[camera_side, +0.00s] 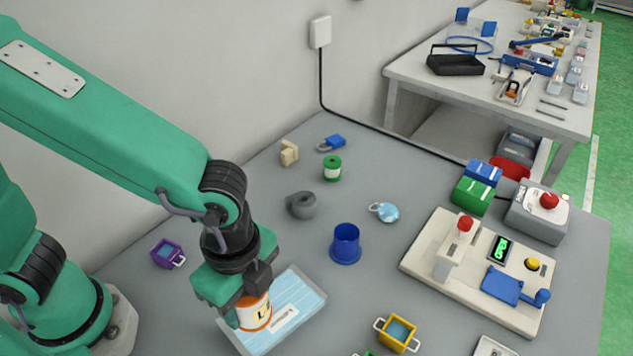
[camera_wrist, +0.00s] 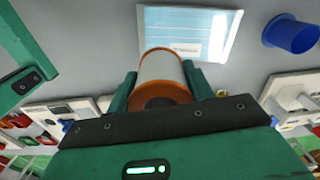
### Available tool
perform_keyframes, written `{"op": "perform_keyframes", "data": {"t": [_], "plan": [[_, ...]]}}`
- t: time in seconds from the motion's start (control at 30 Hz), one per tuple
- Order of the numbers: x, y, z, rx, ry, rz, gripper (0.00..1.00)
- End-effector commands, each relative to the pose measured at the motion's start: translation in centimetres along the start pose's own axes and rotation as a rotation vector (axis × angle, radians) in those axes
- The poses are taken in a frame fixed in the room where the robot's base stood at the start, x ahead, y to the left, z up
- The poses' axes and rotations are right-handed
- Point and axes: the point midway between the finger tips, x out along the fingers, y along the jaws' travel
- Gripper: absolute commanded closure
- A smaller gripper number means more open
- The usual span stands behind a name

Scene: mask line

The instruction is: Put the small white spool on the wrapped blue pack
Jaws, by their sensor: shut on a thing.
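The small white spool (camera_side: 256,314), with orange rims and dark print on its side, is held upright between the fingers of my gripper (camera_side: 247,303). In the wrist view the spool (camera_wrist: 163,73) sits between both green fingers (camera_wrist: 163,88), its dark hole facing the camera. The wrapped blue pack (camera_side: 304,292) lies flat on the grey table, pale blue with a white label. The spool overlaps the pack's left part in the side view, and the pack (camera_wrist: 215,25) shows beyond it in the wrist view. I cannot tell whether the spool touches the pack.
A blue cup (camera_side: 345,246) stands right of the pack. A yellow bin (camera_side: 397,334) is at the front and a purple bin (camera_side: 166,254) at the left. Grey tape (camera_side: 302,205) and a green spool (camera_side: 332,169) lie farther back. A control panel (camera_side: 430,258) is at right.

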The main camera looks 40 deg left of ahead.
Motion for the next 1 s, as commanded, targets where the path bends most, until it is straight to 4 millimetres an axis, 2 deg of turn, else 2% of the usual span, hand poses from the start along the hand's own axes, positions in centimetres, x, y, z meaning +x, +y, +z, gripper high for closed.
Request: {"op": "perform_keyframes", "data": {"t": [0.2, 0.4, 0.73, 1.0], "plan": [[2.0, -3.3, 0.7, -0.005, -0.001, 0.001, 0.75], [3.0, -5.0, 1.0, -0.001, 0.000, 0.000, 0.75], [3.6, -5.2, 1.0, 0.000, 0.000, 0.000, 0.75], [6.3, -5.2, 1.0, 0.000, -0.001, 0.001, 0.75]]}}
